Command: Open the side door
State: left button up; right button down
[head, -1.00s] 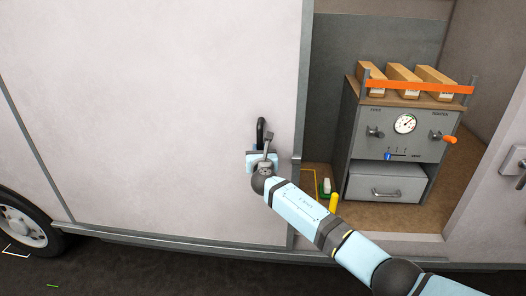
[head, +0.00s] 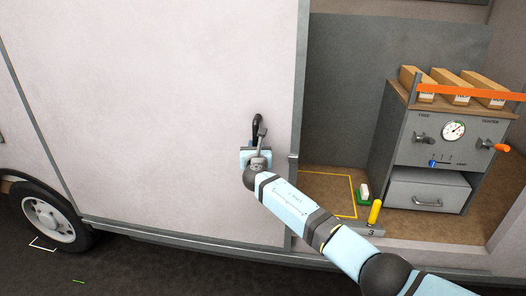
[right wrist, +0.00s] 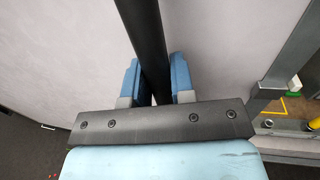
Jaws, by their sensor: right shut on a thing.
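The side door (head: 170,110) is a large pale sliding panel on the van's side. It stands partly open, with its right edge left of the wide doorway. A black upright handle (head: 257,128) sits near that edge. My right gripper (head: 260,140) is at the handle. In the right wrist view the black handle bar (right wrist: 151,45) runs between the two blue fingers of my right gripper (right wrist: 154,85), which are shut on it. The lower part of the handle is hidden behind the gripper. My left gripper is not in view.
Inside the doorway a grey cabinet (head: 440,150) carries a gauge, knobs and a drawer, with several boxes (head: 450,85) on top behind an orange bar. A yellow outline (head: 352,190), a green-and-white item (head: 364,193) and a yellow post (head: 374,212) are on the floor near the sill.

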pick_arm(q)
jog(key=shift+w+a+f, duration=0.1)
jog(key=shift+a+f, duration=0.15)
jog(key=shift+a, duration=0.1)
pick_arm(e)
jog(key=shift+w+a, duration=0.2)
jog(key=shift+a, duration=0.85)
jog(key=c, duration=1)
grip_release()
jog(key=shift+s+d, duration=0.1)
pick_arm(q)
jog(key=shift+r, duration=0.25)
pick_arm(e)
jog(key=s, duration=1.3)
jog(key=shift+s+a, duration=0.3)
